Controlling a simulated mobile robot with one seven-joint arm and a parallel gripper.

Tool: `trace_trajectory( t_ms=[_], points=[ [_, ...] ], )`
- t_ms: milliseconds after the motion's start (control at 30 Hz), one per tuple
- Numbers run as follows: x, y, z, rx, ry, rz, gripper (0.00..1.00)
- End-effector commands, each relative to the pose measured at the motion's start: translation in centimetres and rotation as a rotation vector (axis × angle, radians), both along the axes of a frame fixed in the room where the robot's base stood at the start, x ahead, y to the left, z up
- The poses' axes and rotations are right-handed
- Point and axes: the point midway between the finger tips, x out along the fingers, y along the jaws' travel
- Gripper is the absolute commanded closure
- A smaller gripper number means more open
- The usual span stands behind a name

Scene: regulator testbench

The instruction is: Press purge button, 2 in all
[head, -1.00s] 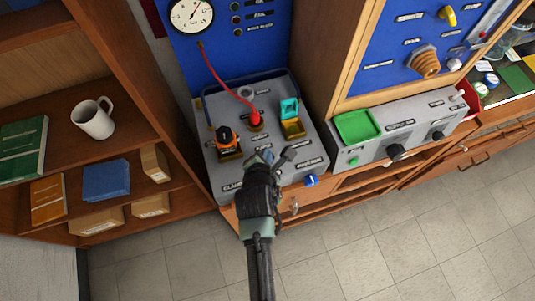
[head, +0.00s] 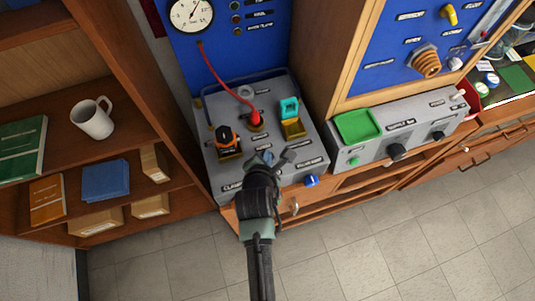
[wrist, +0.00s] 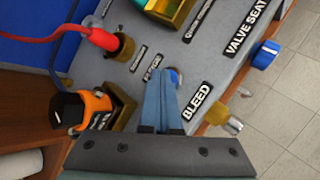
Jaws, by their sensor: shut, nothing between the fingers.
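My gripper (head: 264,158) is shut and empty, with its fingers pointing down at the front part of the grey bench unit (head: 210,178). In the wrist view the closed blue-grey fingers (wrist: 170,75) reach the panel between a small white label and the BLEED label (wrist: 197,103). A small round blue and reddish button-like piece (wrist: 177,76) shows right beside the fingertips, mostly covered by them. I cannot tell whether it is the purge button, nor whether the tips touch or press it.
A red hose on a brass fitting (wrist: 123,45), an orange-and-black part (head: 228,139) and a teal part on a brass block (head: 290,108) stand around the gripper. A blue knob (head: 311,181) is at the front edge. A grey unit with a green tray (head: 357,126) is right.

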Motion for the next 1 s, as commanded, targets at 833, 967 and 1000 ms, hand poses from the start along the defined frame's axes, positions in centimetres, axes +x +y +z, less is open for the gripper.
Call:
trace_trajectory(
  t_ms=[833, 967, 1000],
  points=[
    [-0.1, 0.0, 1.7, 0.0, 0.003, 0.0, 1.0],
    [-0.1, 0.0, 1.7, 0.0, 0.001, 0.0, 1.0],
    [-0.1, 0.0, 1.7, 0.0, 0.001, 0.0, 1.0]
  ],
)
